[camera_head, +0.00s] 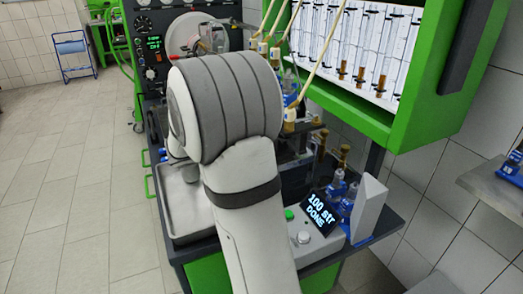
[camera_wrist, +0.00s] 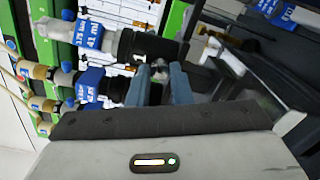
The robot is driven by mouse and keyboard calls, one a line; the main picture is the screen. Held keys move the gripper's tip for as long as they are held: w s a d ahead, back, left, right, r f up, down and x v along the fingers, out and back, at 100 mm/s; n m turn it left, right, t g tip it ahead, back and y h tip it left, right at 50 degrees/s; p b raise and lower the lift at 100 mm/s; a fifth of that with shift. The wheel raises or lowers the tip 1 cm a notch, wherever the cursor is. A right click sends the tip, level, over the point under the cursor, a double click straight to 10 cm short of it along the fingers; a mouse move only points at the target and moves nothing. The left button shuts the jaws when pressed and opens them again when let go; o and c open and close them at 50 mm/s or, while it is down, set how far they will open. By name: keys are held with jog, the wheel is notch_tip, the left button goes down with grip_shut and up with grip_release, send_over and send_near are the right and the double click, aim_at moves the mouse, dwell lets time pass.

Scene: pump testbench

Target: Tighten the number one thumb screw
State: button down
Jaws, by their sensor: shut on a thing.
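In the wrist view, my gripper (camera_wrist: 160,84) has its two blue-grey fingers closed on a small grey thumb screw (camera_wrist: 159,68), which is mostly hidden between the fingertips. No number shows on it. In the head view, my arm hides the gripper and the screw.
In the head view, a green cabinet (camera_head: 425,125) with glass tubes (camera_head: 375,50) overhangs the bench at right. A display (camera_head: 321,208) reads "100 str DONE". A metal tray (camera_head: 183,208) is left of my arm. The tiled floor (camera_head: 70,170) at left is clear.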

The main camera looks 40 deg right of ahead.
jog(key=m+b, duration=0.2)
jog(key=b, duration=0.1)
jog(key=m+b, duration=0.2)
jog(key=b, duration=0.2)
jog(key=m+b, duration=0.2)
jog(key=b, duration=0.2)
jog(key=shift+f, duration=0.4)
jog(key=m+b, duration=0.4)
jog(key=b, duration=0.2)
jog(key=shift+r, duration=0.2)
jog(key=shift+r+m+b, duration=0.2)
jog(key=shift+m+b, duration=0.7)
jog(key=shift+b, duration=0.3)
jog(key=shift+r, duration=0.1)
jog(key=c, duration=1.3)
grip_release()
